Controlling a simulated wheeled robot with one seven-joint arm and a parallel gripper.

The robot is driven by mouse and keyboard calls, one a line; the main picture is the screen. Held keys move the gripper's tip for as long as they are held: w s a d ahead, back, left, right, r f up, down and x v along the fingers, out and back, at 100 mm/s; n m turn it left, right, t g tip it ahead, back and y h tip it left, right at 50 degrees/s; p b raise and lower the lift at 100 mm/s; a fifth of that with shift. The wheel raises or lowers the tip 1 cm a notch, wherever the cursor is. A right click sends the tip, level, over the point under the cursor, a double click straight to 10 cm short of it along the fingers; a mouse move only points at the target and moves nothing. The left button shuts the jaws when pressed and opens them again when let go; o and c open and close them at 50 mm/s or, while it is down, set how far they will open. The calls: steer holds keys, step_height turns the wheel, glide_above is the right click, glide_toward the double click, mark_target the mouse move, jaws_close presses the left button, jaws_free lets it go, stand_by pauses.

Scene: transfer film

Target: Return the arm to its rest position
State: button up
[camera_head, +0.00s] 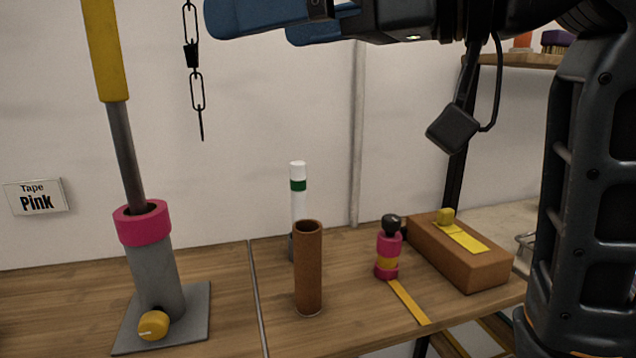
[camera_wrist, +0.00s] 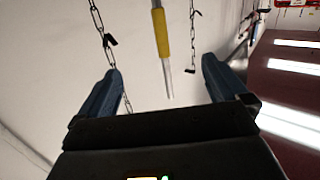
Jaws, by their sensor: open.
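My gripper (camera_head: 280,22) is high at the top of the head view, well above the table, with its blue fingers pointing left. In the wrist view my gripper (camera_wrist: 160,88) shows two blue fingers spread wide with nothing between them. My dark arm comes in from the upper right of the head view and its links fill the right edge. The whole arm is not visible, so its full posture cannot be told.
A grey post with a pink collar (camera_head: 142,222) holds a rod with a yellow grip (camera_head: 105,50). A brown tube (camera_head: 308,268), a white-green tube (camera_head: 298,200), a pink bottle (camera_head: 388,256) and a brown block (camera_head: 460,252) stand on the wooden table (camera_head: 225,290). A chain (camera_head: 197,90) hangs behind.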

steer(key=w+d+f+m+t+h, duration=0.1)
steer(key=d+f+m+t, duration=0.15)
steer(key=f, duration=0.35)
steer(key=w+d+f+m+t+h+p, duration=0.1)
steer(key=w+d+f+m+t, duration=0.1)
steer(key=f+m, duration=0.3)
steer(key=w+d+f+m+t+h, duration=0.1)
steer(key=d+f+m+t, duration=0.1)
steer(key=f, duration=0.5)
steer(key=s+d+f+m+t+h, duration=0.1)
steer(key=s+d+f+m+h, duration=0.2)
steer(key=f, duration=0.4)
steer(key=s+d+f+m+t+h, duration=0.2)
steer(key=s+d+f+h, duration=0.15)
steer(key=f, duration=0.35)
steer(key=s+d+f+m+h+p, duration=0.1)
steer(key=s+d+f+h, duration=0.1)
steer(key=s+d+f, duration=0.35)
steer(key=s+d+f+m+h, duration=0.1)
steer(key=s+d+f+h, duration=0.15)
steer(key=s, duration=0.65)
steer(key=s+d+n+g+h+p, duration=0.1)
steer(key=s+d+n, duration=0.1)
steer(key=s, duration=1.4)
steer(key=shift+d+r+n, duration=0.3)
steer(key=shift+d+n, duration=0.05)
steer(key=shift+d, duration=0.05)
